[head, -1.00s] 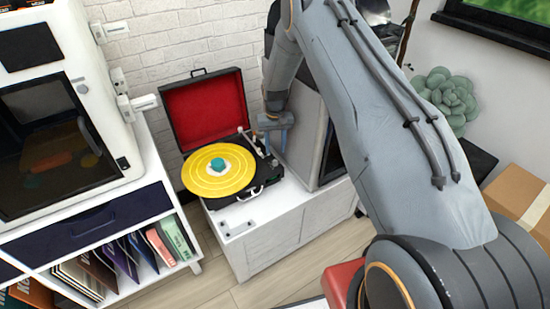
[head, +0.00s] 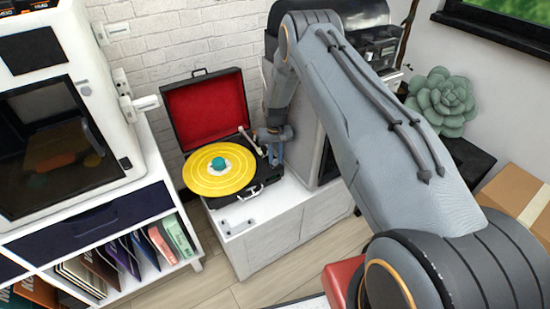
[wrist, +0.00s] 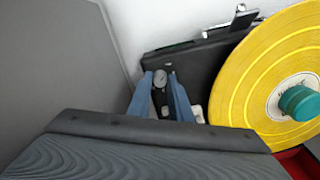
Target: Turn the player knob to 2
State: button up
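The record player (head: 262,180) is a black open case with a red-lined lid and a yellow record (head: 219,169) on its platter. My gripper (head: 273,158) points down over the player's right side, beside the tonearm (head: 250,141). In the wrist view, the blue fingers of my gripper (wrist: 161,82) stand apart, with a small round grey knob (wrist: 160,79) between their tips. I cannot tell whether the fingers touch it. The knob's marks and setting are too small to read, and my gripper hides it in the head view.
The player stands on a white cabinet (head: 270,234). A large grey box-like unit (head: 307,130) stands close to the right of my gripper. A white shelf with records (head: 120,256) is at the left. The cabinet's front corner is mostly clear.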

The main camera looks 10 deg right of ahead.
grip_shut()
